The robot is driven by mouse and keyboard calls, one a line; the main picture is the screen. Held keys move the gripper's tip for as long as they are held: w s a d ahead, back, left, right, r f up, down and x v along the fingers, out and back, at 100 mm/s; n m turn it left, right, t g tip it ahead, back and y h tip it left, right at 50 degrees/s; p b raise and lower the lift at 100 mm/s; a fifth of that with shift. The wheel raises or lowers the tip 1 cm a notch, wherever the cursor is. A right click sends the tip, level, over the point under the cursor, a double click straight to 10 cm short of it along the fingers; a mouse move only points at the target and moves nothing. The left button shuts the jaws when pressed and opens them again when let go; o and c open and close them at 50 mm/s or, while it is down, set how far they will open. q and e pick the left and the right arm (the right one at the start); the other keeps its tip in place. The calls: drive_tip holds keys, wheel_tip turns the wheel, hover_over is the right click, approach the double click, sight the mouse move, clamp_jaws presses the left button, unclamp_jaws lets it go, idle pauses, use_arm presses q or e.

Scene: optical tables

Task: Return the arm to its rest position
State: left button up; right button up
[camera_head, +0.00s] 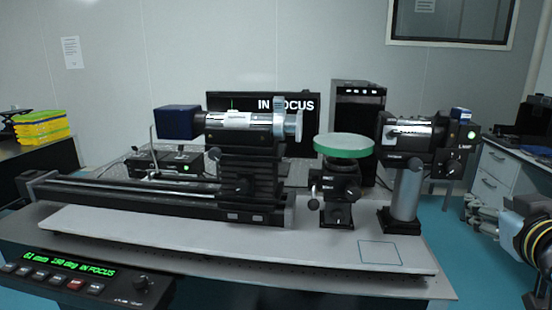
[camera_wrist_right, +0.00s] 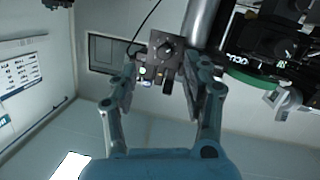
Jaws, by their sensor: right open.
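My right arm (camera_head: 532,238) comes in at the right edge of the head view, low beside the bench. Its gripper (camera_head: 478,212) is at the arm's left end, to the right of the camera post and apart from it. In the right wrist view the gripper's (camera_wrist_right: 162,82) two blue-grey fingers stand wide apart. Nothing is visibly held; a dark block (camera_wrist_right: 165,48) shows beyond the fingertips. My left gripper is in neither view.
The bench board (camera_head: 200,245) carries a lens tube (camera_head: 240,120) on a rail stage, a green-edged disc (camera_head: 343,146) on a mount, and a camera (camera_head: 410,132) on a post (camera_head: 407,190). A monitor (camera_head: 290,104) and control box (camera_head: 75,280) read IN FOCUS. Blue floor (camera_head: 450,260) lies right of the bench.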

drive_tip(key=s+a+f+n+g+y, duration=0.1)
drive_tip(key=s+a+f+g+y, duration=0.1)
drive_tip(key=s+a+f+g, duration=0.45)
drive_tip(key=s+a+f+n+g+y, duration=0.15)
drive_tip(key=s+f, duration=0.25)
drive_tip(key=s, duration=0.5)
drive_tip(key=s+a+f+g+y, duration=0.25)
drive_tip(key=s+a+f, duration=0.2)
drive_tip(key=s, duration=0.35)
drive_tip(key=s+d+f+g+h+b, duration=0.1)
drive_tip(key=d+f+b, duration=0.15)
drive_tip(key=f, duration=1.25)
drive_tip(key=s+d+f+g+b, duration=0.1)
drive_tip(key=f+b, duration=0.3)
drive_tip(key=f, duration=1.2)
use_arm(q)
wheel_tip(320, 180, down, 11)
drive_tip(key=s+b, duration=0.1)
drive_tip(key=b, duration=0.3)
use_arm(e)
drive_tip(key=s+f, duration=1.8)
drive_tip(key=f, duration=0.3)
drive_tip(key=shift+s+d+m+g, duration=0.35)
drive_tip(key=shift+g, duration=0.1)
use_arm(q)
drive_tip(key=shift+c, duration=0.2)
